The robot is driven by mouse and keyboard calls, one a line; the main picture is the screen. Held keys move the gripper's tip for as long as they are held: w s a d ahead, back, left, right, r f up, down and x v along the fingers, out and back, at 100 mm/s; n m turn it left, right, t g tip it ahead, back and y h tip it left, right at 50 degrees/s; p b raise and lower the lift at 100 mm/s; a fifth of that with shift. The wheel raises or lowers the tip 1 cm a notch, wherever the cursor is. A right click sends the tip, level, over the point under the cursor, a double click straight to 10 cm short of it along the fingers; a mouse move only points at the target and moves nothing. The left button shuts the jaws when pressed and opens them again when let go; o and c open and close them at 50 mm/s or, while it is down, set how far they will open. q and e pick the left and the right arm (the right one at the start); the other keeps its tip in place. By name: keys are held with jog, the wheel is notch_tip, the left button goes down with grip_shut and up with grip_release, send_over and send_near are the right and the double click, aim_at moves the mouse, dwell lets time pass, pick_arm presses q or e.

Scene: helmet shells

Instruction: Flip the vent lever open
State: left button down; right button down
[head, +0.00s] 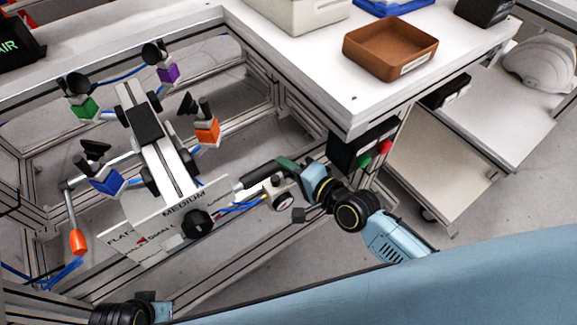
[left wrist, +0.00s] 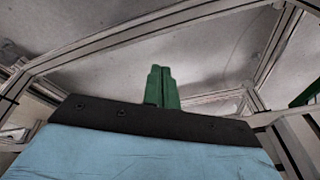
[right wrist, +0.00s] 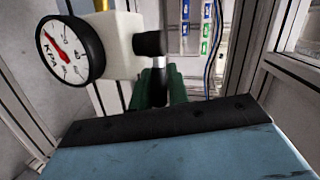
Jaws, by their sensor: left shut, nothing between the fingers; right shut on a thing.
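The vent lever appears to be the black bar (head: 262,173) beside the round gauge, at the near right end of the fixture. My right gripper (head: 290,166) reaches its end. In the right wrist view the green fingers (right wrist: 157,88) are shut around a thin silver stem (right wrist: 159,62) below a black cap (right wrist: 152,43); the fingers partly hide it. The gauge (right wrist: 70,50) sits on a white block (right wrist: 118,38) at the upper left; its red needle points up and left. My left gripper (left wrist: 163,86) is shut and empty in the left wrist view, over the floor and frame rails.
The fixture carries a MEDIUM plate (head: 165,222), several coloured clamps and an orange-tipped lever (head: 78,240). A black box with green and red buttons (head: 363,150) is on the frame right of my right gripper. A brown tray (head: 390,48) sits on the white table (head: 320,85).

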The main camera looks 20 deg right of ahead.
pick_arm(q)
jog(key=shift+f, duration=0.1)
pick_arm(e)
jog(key=c, duration=1.6)
grip_release()
pick_arm(q)
jog(key=shift+s, duration=0.1)
